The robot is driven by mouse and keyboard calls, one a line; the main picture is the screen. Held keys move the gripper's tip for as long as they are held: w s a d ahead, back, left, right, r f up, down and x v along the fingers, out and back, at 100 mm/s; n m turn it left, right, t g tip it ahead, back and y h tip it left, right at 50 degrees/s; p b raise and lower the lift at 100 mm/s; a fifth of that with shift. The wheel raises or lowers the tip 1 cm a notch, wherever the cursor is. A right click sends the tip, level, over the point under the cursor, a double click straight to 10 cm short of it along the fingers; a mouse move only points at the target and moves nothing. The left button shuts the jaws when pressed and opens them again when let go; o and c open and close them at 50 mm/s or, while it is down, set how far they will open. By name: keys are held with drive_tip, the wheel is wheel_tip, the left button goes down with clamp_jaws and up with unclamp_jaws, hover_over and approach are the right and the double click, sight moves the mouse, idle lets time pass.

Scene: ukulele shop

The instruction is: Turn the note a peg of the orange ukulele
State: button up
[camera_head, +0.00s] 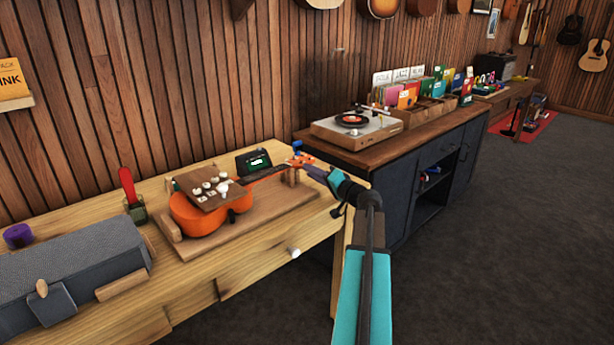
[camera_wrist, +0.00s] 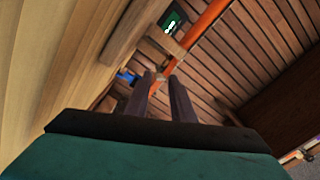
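The orange ukulele (camera_head: 205,218) lies on a wooden board on the workbench, its neck pointing right toward my arm. Its neck also shows in the wrist view (camera_wrist: 207,24). A blue peg (camera_head: 297,145) stands at the headstock (camera_head: 302,160); blue also shows left of my fingers in the wrist view (camera_wrist: 125,76). My gripper (camera_head: 314,170) is at the headstock's end. In the wrist view its two dark fingers (camera_wrist: 161,77) are apart, with a small pale orange part beyond or between their tips. I cannot tell if they touch a peg, and I cannot read which peg is note A.
A tuner with a green display (camera_head: 253,162) stands behind the neck. A grey case (camera_head: 75,265) fills the bench's left. A cabinet with a record player (camera_head: 356,127) stands behind my arm. Open floor lies right.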

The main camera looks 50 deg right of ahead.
drive_tip(key=s+a, duration=0.1)
drive_tip(key=s, duration=1.2)
drive_tip(key=shift+s+b, duration=0.4)
